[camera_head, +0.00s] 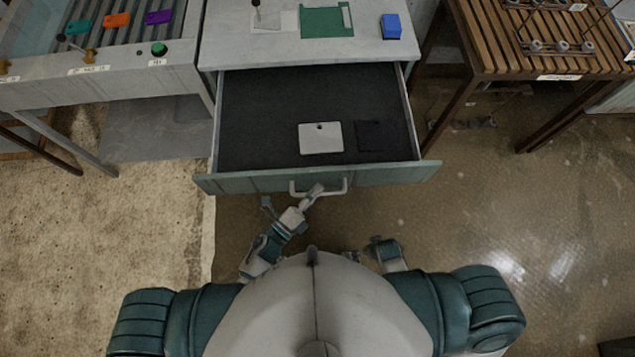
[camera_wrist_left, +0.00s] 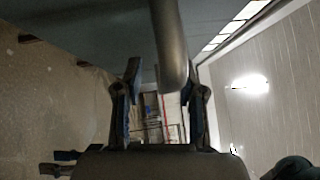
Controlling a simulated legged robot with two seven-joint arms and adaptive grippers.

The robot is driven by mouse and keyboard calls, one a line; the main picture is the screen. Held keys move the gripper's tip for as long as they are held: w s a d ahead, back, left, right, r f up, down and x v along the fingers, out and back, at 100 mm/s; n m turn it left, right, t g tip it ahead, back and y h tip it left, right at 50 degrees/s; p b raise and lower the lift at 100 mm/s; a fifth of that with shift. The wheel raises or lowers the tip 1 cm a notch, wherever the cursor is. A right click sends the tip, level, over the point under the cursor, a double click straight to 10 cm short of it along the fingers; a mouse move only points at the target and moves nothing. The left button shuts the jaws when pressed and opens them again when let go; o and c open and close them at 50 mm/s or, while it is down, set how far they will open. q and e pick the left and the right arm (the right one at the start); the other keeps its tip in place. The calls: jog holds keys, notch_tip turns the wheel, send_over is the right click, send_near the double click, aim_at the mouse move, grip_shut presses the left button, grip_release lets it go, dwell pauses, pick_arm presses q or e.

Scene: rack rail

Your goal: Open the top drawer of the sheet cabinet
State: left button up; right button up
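The top drawer (camera_head: 260,120) of the grey sheet cabinet (camera_head: 225,40) is pulled well out, showing its dark floor. Its green-grey front (camera_head: 400,176) carries a pale bar handle (camera_head: 344,188), which also shows as a curved bar in the left wrist view (camera_wrist_left: 170,45). My left gripper (camera_head: 290,200) is at the handle with its fingers spread.
A light plate (camera_head: 320,138) and a dark square (camera_head: 370,136) lie in the drawer. A green sheet (camera_head: 326,22) and blue block (camera_head: 391,26) are on the cabinet top. A grey bench (camera_head: 110,85) stands left, a slatted wooden table (camera_head: 500,50) right. Floor at right is open.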

pick_arm(q)
jog(key=shift+r, duration=0.1)
jog(key=shift+s+a, duration=0.15)
jog(key=shift+s, duration=0.15)
jog(key=v, duration=1.1)
jog(key=shift+a, duration=0.35)
jog(key=shift+d, duration=0.2)
